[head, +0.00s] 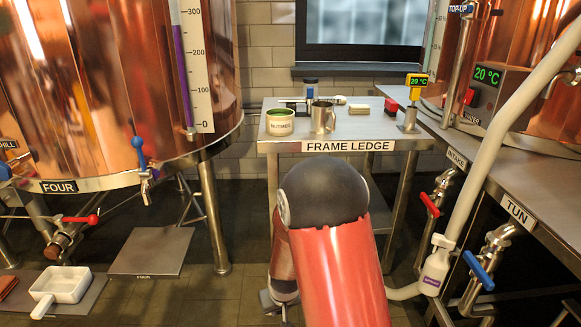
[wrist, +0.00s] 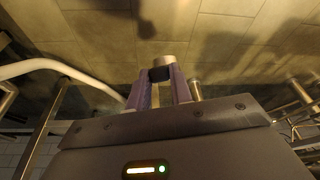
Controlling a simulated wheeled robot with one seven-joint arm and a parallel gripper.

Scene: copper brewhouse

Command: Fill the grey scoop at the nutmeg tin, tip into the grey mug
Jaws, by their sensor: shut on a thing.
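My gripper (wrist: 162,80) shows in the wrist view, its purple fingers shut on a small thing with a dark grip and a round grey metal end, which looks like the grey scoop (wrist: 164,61). I cannot tell whether the scoop holds anything. In the head view my arm hides the gripper and the scoop. The nutmeg tin (head: 280,124), cream with a green rim and a NUTMEG label, stands at the left of the frame ledge (head: 345,133). The grey mug (head: 322,117), metal with a side handle, stands upright just right of the tin.
Behind the mug are a blue-topped jar (head: 311,86) and a pale-ended utensil (head: 340,99). A beige block (head: 359,109), a red box (head: 391,105) and a yellow thermometer (head: 416,82) are at the right. Copper vessels flank the ledge. A white pan (head: 64,285) lies low at left.

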